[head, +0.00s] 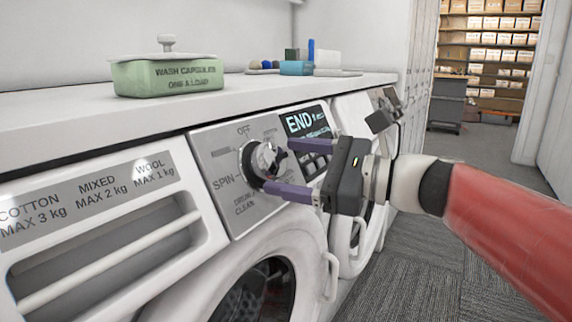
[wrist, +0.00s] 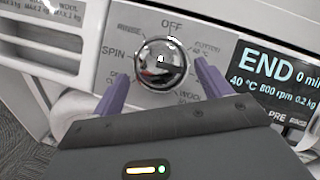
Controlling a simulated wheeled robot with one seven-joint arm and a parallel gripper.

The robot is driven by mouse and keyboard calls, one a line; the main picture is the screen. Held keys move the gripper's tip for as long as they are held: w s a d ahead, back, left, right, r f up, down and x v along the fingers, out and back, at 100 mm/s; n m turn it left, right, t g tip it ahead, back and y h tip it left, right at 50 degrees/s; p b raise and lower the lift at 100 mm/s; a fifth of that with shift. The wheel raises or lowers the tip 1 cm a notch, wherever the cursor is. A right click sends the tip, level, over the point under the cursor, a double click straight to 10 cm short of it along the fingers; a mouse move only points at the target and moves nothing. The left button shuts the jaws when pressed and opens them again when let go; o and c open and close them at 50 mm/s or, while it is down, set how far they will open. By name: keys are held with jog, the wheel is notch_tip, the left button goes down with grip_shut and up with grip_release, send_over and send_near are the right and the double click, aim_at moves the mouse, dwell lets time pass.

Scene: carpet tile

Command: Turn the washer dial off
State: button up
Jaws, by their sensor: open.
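The washer dial (head: 262,161) is a round chrome knob on the grey control panel of the near washer (head: 225,150). It also shows in the wrist view (wrist: 160,64), with OFF printed above it and SPIN to its left. I cannot tell for certain where the dial points. My gripper (head: 280,166) is open, with purple fingers, and faces the panel. In the wrist view its fingers (wrist: 160,80) stand to the left and right of the dial's lower part, with a gap on each side. The dial is not gripped.
A display (head: 306,122) reading END sits right of the dial. A detergent drawer (head: 100,235) is at the left. A green wash capsules box (head: 168,75) and small items stand on the white counter (head: 60,112) above. A second washer (head: 358,125) stands beyond.

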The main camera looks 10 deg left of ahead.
jog(key=shift+x, duration=0.85)
jog(key=c, duration=1)
